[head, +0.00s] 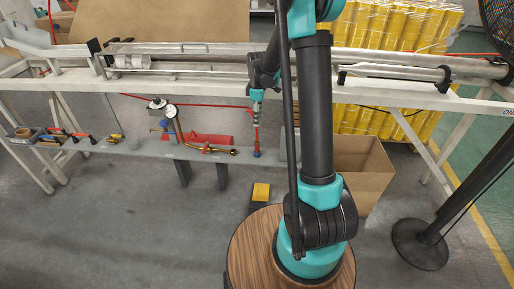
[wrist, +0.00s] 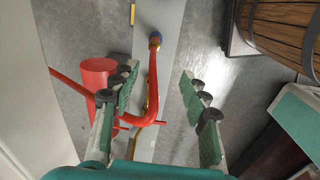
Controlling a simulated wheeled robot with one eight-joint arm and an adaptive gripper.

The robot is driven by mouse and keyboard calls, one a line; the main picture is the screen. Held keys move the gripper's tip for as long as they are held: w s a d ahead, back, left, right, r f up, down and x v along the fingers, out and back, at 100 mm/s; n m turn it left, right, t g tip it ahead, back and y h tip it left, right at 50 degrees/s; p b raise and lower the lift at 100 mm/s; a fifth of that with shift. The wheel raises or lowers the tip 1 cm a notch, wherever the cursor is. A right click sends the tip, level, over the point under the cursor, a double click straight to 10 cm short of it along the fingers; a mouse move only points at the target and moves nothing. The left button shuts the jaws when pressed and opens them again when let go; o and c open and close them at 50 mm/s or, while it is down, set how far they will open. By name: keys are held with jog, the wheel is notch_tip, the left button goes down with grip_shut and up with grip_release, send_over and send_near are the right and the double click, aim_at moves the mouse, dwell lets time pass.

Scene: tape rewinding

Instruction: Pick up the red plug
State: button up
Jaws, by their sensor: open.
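A red cylindrical piece (head: 205,139), which looks like the red plug, lies on the grey shelf (head: 130,148) below the bench. In the wrist view the red cylinder (wrist: 97,74) stands out to the left, outside my left finger. My gripper (wrist: 160,84) is open, with its green-padded fingers apart. A bent red tube with a blue end (wrist: 154,60) shows between the fingers; I see no contact with the pads. In the head view my gripper (head: 257,98) is above the shelf, right of the red piece, with the red tube (head: 256,140) below it.
A gauge (head: 170,111) and a brass fitting (head: 222,151) are on the shelf. Several small tools (head: 75,136) lie at its left. A cardboard box (head: 362,170) stands right of my arm, and a wooden barrel (head: 250,245) is in front. Grey floor is clear at front left.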

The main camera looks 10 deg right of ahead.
aim_at(257, 142)
jog(key=shift+n, duration=0.4)
jog(key=f, duration=0.4)
jog(key=w+f, duration=0.1)
jog(key=f, duration=0.8)
jog(key=shift+w+a, duration=0.15)
jog(key=shift+w+f, duration=0.1)
jog(key=shift+f, duration=2.55)
grip_shut()
